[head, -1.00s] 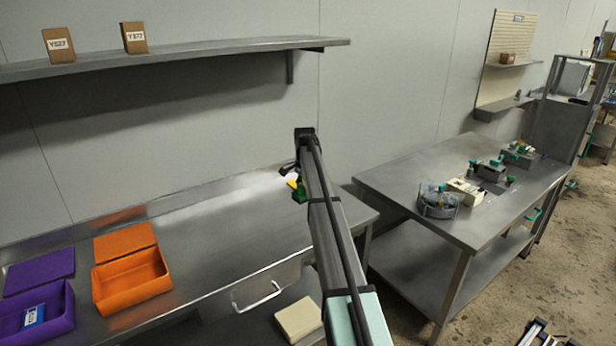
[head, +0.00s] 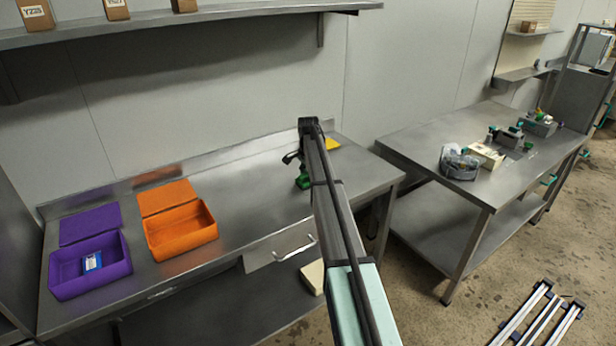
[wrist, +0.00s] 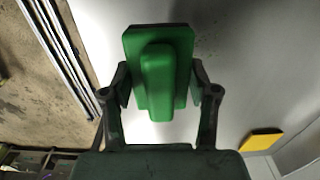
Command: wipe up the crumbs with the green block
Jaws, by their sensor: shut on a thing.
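My gripper (wrist: 158,88) is shut on the raised grip of the green block (wrist: 158,50), one finger on each side. In the head view my gripper (head: 294,158) is partly behind my arm, with the green block (head: 303,182) below it over the right part of the steel worktop (head: 250,190). Small faint dark specks, perhaps the crumbs (wrist: 209,52), show on the metal to the right of the block in the wrist view. I cannot tell whether the block touches the worktop.
A flat yellow piece (head: 332,143) lies near the back right of the worktop; it also shows in the wrist view (wrist: 262,140). An open orange box (head: 181,232) and purple box (head: 91,268) stand at the left. A second table (head: 420,150) stands right, across a gap.

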